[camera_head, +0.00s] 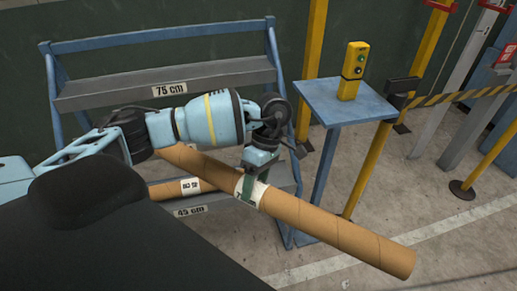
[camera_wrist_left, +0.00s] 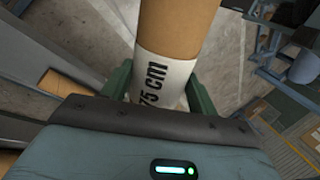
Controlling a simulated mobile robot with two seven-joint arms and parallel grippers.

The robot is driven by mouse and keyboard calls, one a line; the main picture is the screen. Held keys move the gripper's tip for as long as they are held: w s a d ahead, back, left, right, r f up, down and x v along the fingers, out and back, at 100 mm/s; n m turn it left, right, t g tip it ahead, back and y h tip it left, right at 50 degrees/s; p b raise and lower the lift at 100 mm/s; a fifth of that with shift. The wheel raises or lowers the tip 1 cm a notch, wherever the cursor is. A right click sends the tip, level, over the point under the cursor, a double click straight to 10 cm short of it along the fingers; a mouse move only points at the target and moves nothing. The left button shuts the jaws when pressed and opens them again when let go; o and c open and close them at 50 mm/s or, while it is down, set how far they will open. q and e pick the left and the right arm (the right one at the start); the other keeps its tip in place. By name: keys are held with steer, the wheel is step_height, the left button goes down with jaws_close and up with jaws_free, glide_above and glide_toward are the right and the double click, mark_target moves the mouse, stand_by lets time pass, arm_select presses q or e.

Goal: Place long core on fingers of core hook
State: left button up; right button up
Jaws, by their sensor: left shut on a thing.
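The long core (camera_head: 335,229) is a brown cardboard tube with a white label, which reads 75 cm in the left wrist view (camera_wrist_left: 165,80). My left gripper (camera_head: 250,187) is shut on it at the label. The tube slants from upper left to lower right in the head view, in front of the rack, its near end over the floor. My left arm hides part of its far stretch. In the left wrist view the green fingers (camera_wrist_left: 160,92) lie on both sides of the label. I cannot make out the core hook for certain. My right gripper is not in view.
A blue rack (camera_head: 160,47) has shelves marked 75 cm and 45 cm; a shorter labelled core (camera_head: 164,189) lies on the lower one. A blue stand (camera_head: 340,101) holds a yellow button box (camera_head: 354,71). Yellow posts and a striped barrier (camera_head: 465,92) stand at right. Floor at lower right is open.

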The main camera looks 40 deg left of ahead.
arm_select(q)
steer(key=s+d+f+m+y, duration=0.1)
steer(key=m, duration=0.1)
steer(key=s+d+f+m+y, duration=0.1)
steer(key=f+m, duration=0.1)
steer(key=m, duration=0.1)
steer(key=s+d+f+m+t+y, duration=0.1)
steer(key=m, duration=0.2)
steer(key=shift+s+f, duration=0.15)
steer(key=shift+s, duration=0.1)
steer(key=s+d+f+m+t+y, duration=0.2)
steer(key=s+d+f+m+t, duration=0.1)
steer(key=m, duration=0.7)
steer(key=shift+s+f+m+t, duration=0.4)
steer(key=shift+s+f, duration=0.45)
steer(key=shift+s, duration=0.05)
steer(key=shift+w, duration=0.1)
